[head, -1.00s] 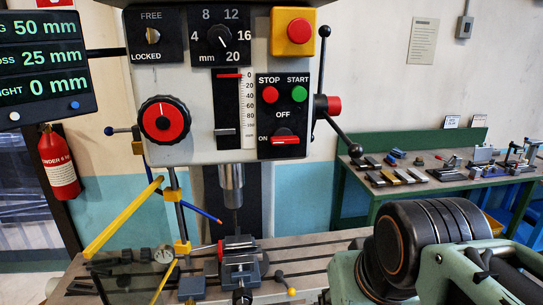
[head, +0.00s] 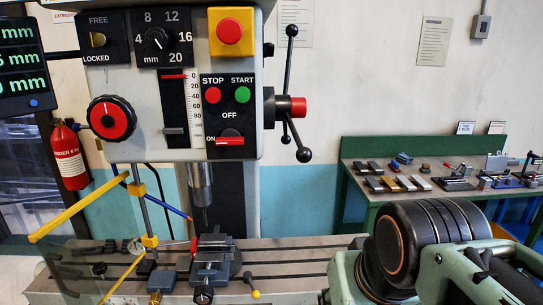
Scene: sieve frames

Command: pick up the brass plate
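The brass plate (head: 405,183) looks like the small gold-coloured bar in a row of flat bars on the green workbench at the back right. It lies flat between darker and paler bars, beyond the drill press. My arm shows at the lower right, well in front of the bench. Its gripper end is not in view, so its opening is hidden.
The drill press (head: 165,85) with its lever handles fills the left. Its slotted table (head: 300,262) carries a vise (head: 212,258) and crosses the foreground. The green workbench (head: 352,148) also holds several tools and small fixtures at its right. A fire extinguisher (head: 70,160) hangs far left.

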